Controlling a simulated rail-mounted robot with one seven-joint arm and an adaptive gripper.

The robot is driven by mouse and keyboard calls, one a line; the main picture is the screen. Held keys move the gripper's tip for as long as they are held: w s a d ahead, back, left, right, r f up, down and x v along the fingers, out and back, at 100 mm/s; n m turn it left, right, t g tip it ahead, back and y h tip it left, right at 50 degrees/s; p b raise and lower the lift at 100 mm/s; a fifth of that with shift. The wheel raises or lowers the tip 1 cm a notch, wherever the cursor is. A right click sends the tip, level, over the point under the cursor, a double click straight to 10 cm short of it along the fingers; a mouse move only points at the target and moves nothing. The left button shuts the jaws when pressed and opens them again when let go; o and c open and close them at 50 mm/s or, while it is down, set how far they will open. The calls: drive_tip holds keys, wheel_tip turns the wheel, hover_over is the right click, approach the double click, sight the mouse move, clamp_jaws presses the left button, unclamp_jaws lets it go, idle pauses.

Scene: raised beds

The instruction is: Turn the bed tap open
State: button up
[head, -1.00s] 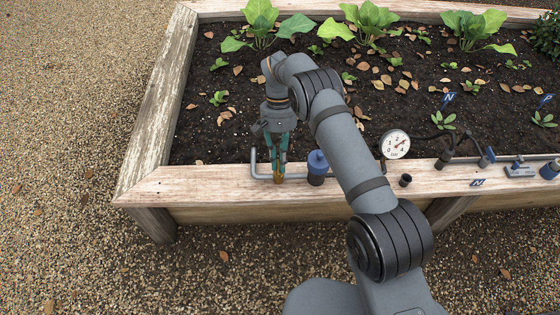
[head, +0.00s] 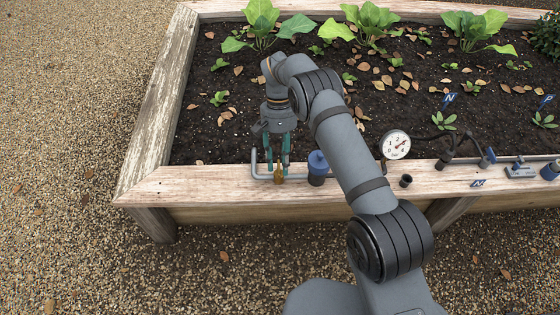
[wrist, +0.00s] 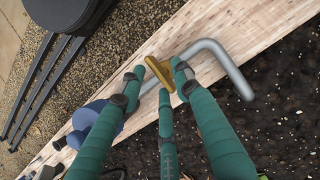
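The bed tap is a small brass lever (head: 279,175) on a grey pipe (head: 262,177) along the bed's front rim. In the wrist view the brass lever (wrist: 160,73) lies across the line of the pipe (wrist: 232,72). My gripper (head: 278,172) points down at the tap with its teal fingers spread. In the wrist view my gripper (wrist: 157,74) has fingertips on either side of the lever, with gaps visible. Whether any fingertip still touches it I cannot tell.
A blue-capped cylinder (head: 317,168) stands just right of the tap. A round gauge (head: 395,145) and a short black tube (head: 405,181) are further right on the wooden rim (head: 190,185). Soil with leafy plants (head: 262,25) lies behind; the rim left of the pipe is clear.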

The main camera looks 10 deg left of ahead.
drive_tip(key=v, duration=0.7)
drive_tip(key=shift+r, duration=0.2)
drive_tip(key=shift+w+a, duration=0.1)
drive_tip(key=shift+w, duration=0.05)
drive_tip(key=shift+f, duration=0.1)
idle(0.4)
drive_tip(key=x, duration=0.7)
drive_tip(key=shift+f, duration=0.1)
idle(0.5)
